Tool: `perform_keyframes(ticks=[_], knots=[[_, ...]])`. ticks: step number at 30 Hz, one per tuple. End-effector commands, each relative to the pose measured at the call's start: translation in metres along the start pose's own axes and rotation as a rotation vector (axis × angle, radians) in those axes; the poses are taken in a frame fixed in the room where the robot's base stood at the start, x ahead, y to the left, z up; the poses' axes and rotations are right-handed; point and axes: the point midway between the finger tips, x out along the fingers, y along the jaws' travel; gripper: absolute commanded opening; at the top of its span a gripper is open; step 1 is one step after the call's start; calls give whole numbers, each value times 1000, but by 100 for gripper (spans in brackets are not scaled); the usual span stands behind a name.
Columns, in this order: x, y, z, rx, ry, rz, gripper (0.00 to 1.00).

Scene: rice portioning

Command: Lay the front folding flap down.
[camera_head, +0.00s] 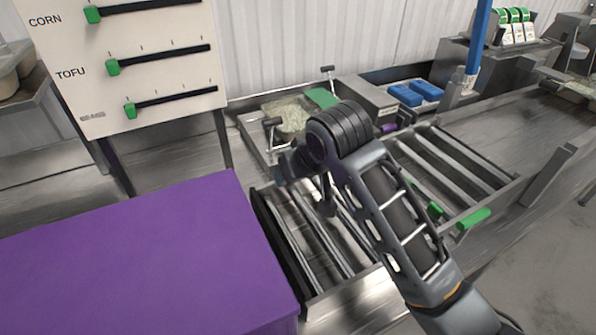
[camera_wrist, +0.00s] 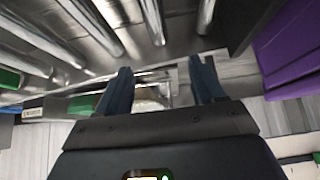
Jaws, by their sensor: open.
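My gripper (camera_wrist: 163,84) is open, with its two dark fingers apart and nothing visibly held between them. In the head view my arm's wrist hides most of the gripper. Metal rollers (camera_head: 440,160) lie in frames on both sides of my arm. In the wrist view the rollers (camera_wrist: 85,25) fill the top left, and a pale tray-like part shows beyond the fingers. I cannot tell for sure which part is the front folding flap; an upright metal plate (camera_head: 548,176) stands at the right end of the roller frame, apart from my gripper.
A large purple block (camera_head: 140,255) fills the lower left. A metal tray of rice (camera_head: 288,112) stands behind my wrist. A panel with green sliders (camera_head: 140,60) is at the upper left. Blue packs (camera_head: 415,94), a blue post (camera_head: 479,35) and a green handle (camera_head: 474,218) are to the right.

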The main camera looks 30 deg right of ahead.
Motion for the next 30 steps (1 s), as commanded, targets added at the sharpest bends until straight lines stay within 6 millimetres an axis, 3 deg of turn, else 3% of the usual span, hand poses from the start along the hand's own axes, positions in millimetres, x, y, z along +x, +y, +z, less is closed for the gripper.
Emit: perform_keyframes(ticks=[5,21,30], knots=[[-7,0,-1,0,2,-1,68],[-63,0,0,0,1,0,68],[-70,0,0,0,0,0,68]])
